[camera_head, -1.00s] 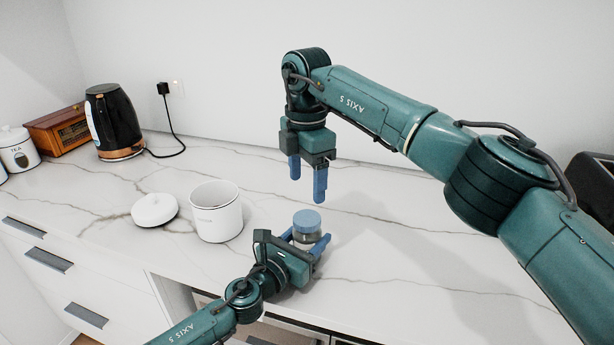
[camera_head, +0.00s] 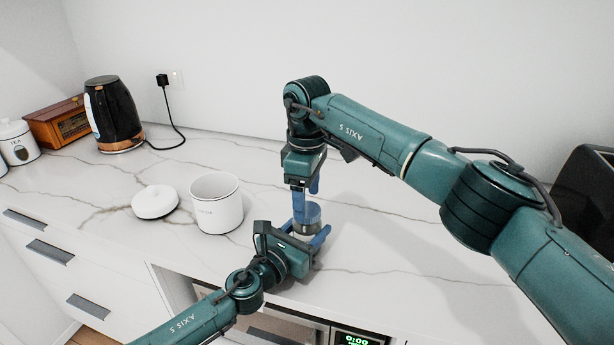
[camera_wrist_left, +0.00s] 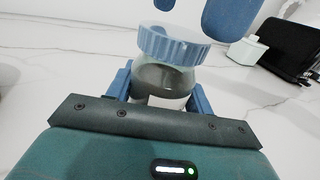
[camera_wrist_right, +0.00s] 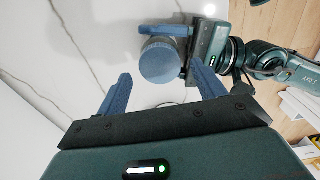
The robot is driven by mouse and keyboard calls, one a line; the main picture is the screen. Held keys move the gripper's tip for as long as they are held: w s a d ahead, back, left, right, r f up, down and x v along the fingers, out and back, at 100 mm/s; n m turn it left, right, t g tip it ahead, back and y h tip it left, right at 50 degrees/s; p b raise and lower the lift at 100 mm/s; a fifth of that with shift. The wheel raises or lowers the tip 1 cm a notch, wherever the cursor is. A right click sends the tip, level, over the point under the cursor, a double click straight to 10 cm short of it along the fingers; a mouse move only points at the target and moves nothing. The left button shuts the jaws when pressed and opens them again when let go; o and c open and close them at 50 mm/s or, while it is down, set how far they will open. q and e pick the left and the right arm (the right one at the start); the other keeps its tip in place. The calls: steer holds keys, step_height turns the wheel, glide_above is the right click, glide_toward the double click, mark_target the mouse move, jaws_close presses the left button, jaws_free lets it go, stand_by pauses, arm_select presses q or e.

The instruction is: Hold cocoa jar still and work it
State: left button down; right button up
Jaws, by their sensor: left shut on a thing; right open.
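The cocoa jar is a small clear glass jar with a ribbed blue lid (camera_head: 313,212), upright on the counter. The left wrist view shows its lid (camera_wrist_left: 172,46) and its glass body (camera_wrist_left: 160,80) with dark contents and a pale label. My left gripper (camera_head: 309,234) is shut on the jar's body from the front. My right gripper (camera_head: 306,202) points down at the lid from above, open, one finger partly hiding the jar. In the right wrist view the lid (camera_wrist_right: 158,62) lies beyond and between the spread fingers; contact is not clear.
A white canister (camera_head: 217,204) stands open left of the jar, its white lid (camera_head: 155,201) beside it. A black kettle (camera_head: 113,115), wooden box (camera_head: 60,122) and white tea canister (camera_head: 17,143) are further left. A dark appliance (camera_head: 588,195) is at right.

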steer(key=shift+f, duration=1.15)
